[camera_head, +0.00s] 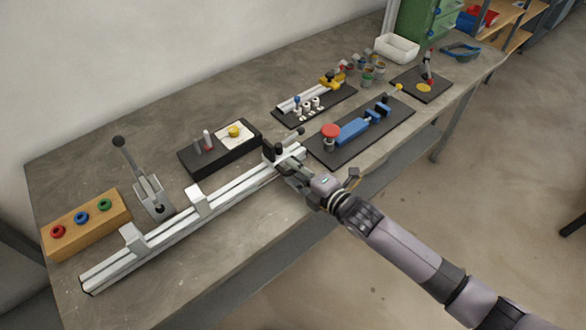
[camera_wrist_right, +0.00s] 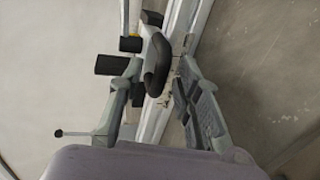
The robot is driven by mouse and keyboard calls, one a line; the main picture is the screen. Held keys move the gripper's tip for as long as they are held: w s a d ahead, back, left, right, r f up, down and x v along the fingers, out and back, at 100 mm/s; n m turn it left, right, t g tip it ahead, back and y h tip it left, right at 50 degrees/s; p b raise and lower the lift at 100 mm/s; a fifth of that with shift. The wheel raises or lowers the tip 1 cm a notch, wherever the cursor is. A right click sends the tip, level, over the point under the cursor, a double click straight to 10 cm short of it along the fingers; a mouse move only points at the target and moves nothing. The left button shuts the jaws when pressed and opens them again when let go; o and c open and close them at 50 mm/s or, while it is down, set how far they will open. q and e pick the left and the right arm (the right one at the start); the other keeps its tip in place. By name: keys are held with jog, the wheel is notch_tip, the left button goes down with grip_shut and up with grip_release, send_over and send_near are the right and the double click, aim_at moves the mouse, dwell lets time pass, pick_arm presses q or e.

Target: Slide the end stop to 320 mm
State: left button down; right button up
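The long pale rail (camera_head: 160,231) lies along the front of the bench and carries two white blocks, one (camera_head: 134,239) near its left end and one (camera_head: 197,201) further right. A dark clamp-like piece, probably the end stop (camera_head: 269,152), sits near the rail's right end, partly hidden by my gripper. My right gripper (camera_head: 287,166) is at this piece. In the right wrist view, a black handle (camera_wrist_right: 157,65) lies between my right gripper's fingers (camera_wrist_right: 158,72), which look apart around it; contact is unclear. Any scale marks are too small to read. My left gripper is out of view.
Behind the rail stand a black tray (camera_head: 192,163), a lever press (camera_head: 149,190) and a wooden block with coloured rings (camera_head: 84,226). A blue clamp on a dark board (camera_head: 375,137) is right of the rail end. Bare bench lies along the rail's front.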

jog(key=shift+w+a+f, duration=0.15)
jog(key=shift+w+a, duration=0.2)
jog(key=shift+w, duration=0.05)
jog(key=shift+c, duration=0.5)
grip_shut()
